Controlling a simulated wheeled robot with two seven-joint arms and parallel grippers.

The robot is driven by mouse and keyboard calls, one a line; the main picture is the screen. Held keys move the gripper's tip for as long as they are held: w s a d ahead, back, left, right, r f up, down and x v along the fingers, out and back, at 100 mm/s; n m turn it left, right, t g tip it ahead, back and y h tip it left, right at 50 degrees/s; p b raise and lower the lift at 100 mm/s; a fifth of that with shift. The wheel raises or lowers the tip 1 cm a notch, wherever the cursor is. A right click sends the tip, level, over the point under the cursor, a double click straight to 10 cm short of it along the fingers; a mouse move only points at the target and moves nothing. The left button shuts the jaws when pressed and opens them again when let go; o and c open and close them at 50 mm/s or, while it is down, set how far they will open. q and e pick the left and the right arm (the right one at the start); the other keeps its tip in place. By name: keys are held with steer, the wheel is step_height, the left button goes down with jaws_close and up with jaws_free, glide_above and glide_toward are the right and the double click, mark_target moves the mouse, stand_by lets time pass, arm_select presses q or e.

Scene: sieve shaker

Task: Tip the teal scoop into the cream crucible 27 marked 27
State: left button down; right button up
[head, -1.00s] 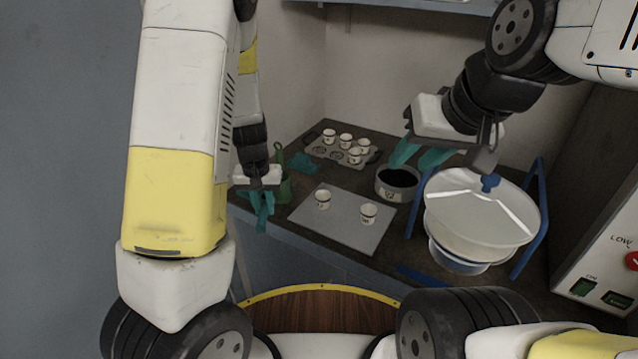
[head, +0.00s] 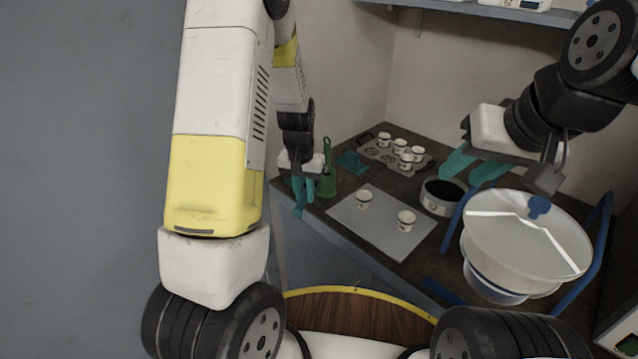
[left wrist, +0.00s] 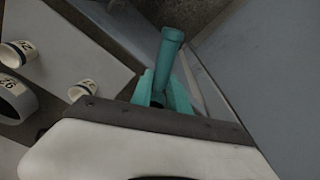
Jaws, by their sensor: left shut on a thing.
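My left gripper (head: 303,190) is shut on the teal scoop. The scoop (left wrist: 170,45) shows between the fingers in the left wrist view; in the head view it blends with the teal fingers. They are left of the grey mat, off the table's front left edge. Two cream crucibles stand upright on the mat, a left one (head: 364,200) and a right one (head: 406,220). My right gripper (head: 475,168) is open and empty above the table, near the dark sieve.
A tray (head: 379,157) with several crucibles stands at the back. A green brush in a holder (head: 327,182) stands near my left gripper. The dark round sieve (head: 442,197) and a large pale bowl (head: 520,240) in a blue frame are on the right. The mat (head: 385,228) has bare room.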

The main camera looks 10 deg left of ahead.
arm_select(q)
steer(key=shift+r, duration=3.3)
steer(key=shift+d+r, duration=0.1)
steer(key=shift+r, duration=0.2)
steer(key=w+d, duration=0.3)
steer(key=d, duration=1.5)
step_height(320, 180, down, 6)
steer(key=a+n+h, duration=0.2)
steer(key=h, duration=1.9)
steer(key=shift+a+r+n+h, duration=0.25)
steer(key=shift+a+n+h, duration=0.05)
steer(key=shift+a, duration=0.1)
steer(key=shift+w, duration=0.1)
